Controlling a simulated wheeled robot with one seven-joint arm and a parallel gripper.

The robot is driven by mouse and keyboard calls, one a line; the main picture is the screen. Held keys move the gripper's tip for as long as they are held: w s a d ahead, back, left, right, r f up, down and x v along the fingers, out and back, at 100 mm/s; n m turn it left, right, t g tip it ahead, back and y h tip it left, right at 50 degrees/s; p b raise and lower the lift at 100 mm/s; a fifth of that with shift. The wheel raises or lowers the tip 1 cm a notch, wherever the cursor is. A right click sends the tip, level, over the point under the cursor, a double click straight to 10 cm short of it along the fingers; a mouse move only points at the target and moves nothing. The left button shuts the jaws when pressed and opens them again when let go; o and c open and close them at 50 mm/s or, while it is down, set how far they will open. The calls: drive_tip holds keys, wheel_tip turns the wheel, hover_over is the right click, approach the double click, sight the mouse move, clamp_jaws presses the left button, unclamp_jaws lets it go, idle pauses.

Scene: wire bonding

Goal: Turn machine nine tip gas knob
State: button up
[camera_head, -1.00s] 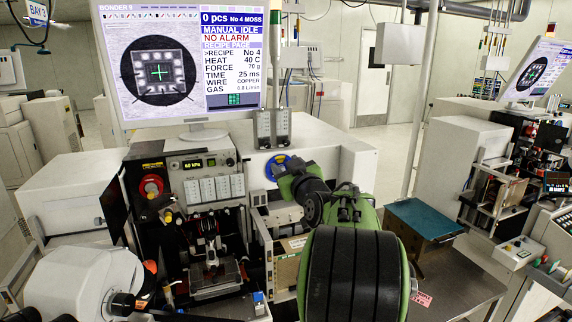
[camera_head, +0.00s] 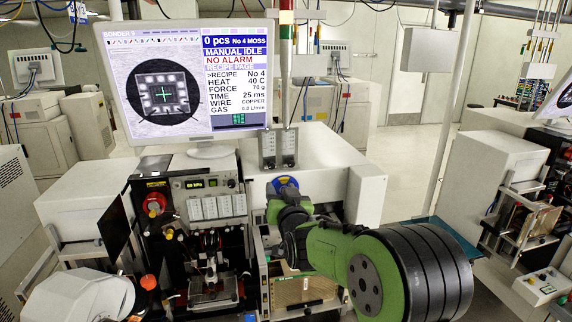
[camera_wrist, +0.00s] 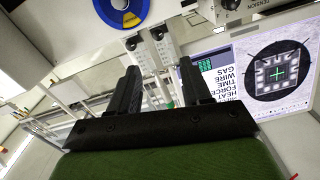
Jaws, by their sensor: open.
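Machine nine carries a monitor (camera_head: 185,85) headed BONDER 9, whose page reads MANUAL IDLE, NO ALARM and a GAS line of 0.8 L/min. Right of the monitor's foot stand two narrow grey flow meters (camera_head: 279,148), each with a small dark knob at its lower end. Their labels are too small to read, so I cannot tell which is tip gas. In the wrist view the flow meters (camera_wrist: 152,52) appear upside down, beyond and between the fingers. My gripper (camera_wrist: 158,66) is open and empty, apart from the knobs. Its fingertips cannot be made out in the head view.
A blue spool (camera_head: 285,185) sits on the machine front just below the flow meters, close to my wrist. A white housing (camera_head: 367,193) stands to the right. A signal tower pole (camera_head: 286,60) rises behind the meters.

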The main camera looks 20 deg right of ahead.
sight(272, 167)
drive_tip(key=w+d+p, duration=0.1)
drive_tip(key=w, duration=0.3)
drive_tip(key=w+p, duration=0.1)
drive_tip(key=w, duration=0.3)
drive_tip(key=w+d+p, duration=0.1)
drive_tip(key=w+p, duration=0.1)
drive_tip(key=w, duration=0.3)
drive_tip(key=shift+d+r, duration=0.1)
drive_tip(key=shift+d, duration=0.25)
drive_tip(key=shift+w+d, duration=0.15)
drive_tip(key=shift+w, duration=0.05)
clamp_jaws()
drive_tip(key=shift+f+b, duration=0.2)
drive_tip(key=shift+b, duration=0.15)
